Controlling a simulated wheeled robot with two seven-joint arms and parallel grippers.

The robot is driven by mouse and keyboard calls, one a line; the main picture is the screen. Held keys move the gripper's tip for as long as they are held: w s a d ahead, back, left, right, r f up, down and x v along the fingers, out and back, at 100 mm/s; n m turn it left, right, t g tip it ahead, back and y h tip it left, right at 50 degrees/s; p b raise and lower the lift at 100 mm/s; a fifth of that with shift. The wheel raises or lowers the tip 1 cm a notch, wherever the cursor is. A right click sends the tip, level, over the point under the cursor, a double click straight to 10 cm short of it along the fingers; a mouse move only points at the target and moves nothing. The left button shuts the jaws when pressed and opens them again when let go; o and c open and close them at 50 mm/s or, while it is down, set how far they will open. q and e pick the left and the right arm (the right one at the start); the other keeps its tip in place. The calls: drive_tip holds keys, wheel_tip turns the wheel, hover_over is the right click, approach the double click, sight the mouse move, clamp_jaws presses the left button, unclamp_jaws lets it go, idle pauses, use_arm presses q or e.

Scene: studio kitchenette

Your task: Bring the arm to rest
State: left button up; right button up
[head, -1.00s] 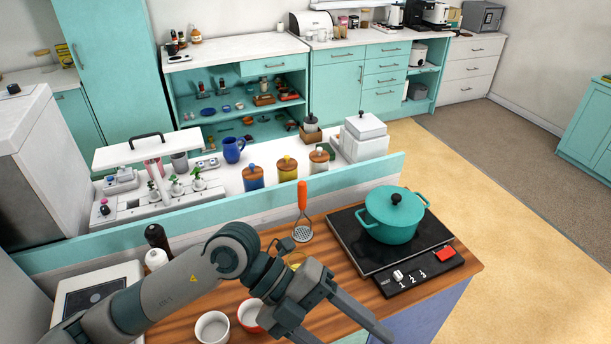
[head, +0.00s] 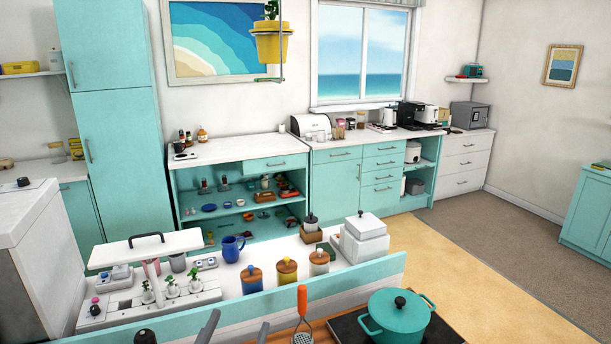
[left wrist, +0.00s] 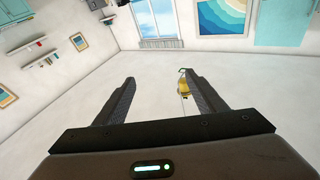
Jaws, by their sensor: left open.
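My left gripper (head: 236,331) shows only as two dark fingertips at the bottom edge of the head view, pointing up and apart. In the left wrist view the left gripper (left wrist: 159,80) is open, with nothing between its fingers. The rest of the left arm is hidden below the head view. My right gripper is in neither view.
A teal pot (head: 397,318) sits on the black hob at the bottom right. An orange-handled masher (head: 302,300) stands left of it. Behind the teal ledge (head: 330,290) are several lidded jars, a blue mug (head: 231,248) and a plant tray (head: 150,298).

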use_arm(q)
drive_tip(key=s+a+f+n+g+y, duration=0.15)
drive_tip(key=s+a+f+g, duration=0.25)
drive_tip(key=f, duration=0.6)
drive_tip(key=s+a+f+n+g+y, duration=0.1)
drive_tip(key=s+a+f+g+y, duration=0.25)
drive_tip(key=f, duration=0.55)
drive_tip(key=s+a+f+g+h, duration=0.1)
drive_tip(key=s+f+g, duration=0.5)
drive_tip(key=s, duration=0.4)
drive_tip(key=s+a+f+g, duration=0.2)
drive_tip(key=s+f+g, duration=0.1)
drive_tip(key=s+f, duration=0.5)
wheel_tip(320, 180, down, 32)
drive_tip(key=s+g+b, duration=0.1)
drive_tip(key=s+b, duration=0.1)
drive_tip(key=b, duration=0.3)
drive_tip(key=s+a+f+g+b, duration=0.1)
drive_tip(key=s+f+b, duration=0.1)
drive_tip(key=s+f, duration=0.7)
drive_tip(key=s+a+f+m+b, duration=0.1)
drive_tip(key=s+a+f+b, duration=0.1)
drive_tip(key=s+f, duration=0.7)
wheel_tip(320, 180, down, 5)
drive_tip(key=shift+s+f+g+b, duration=0.1)
drive_tip(key=shift+s+g+b, duration=0.3)
drive_tip(key=shift+b, duration=0.1)
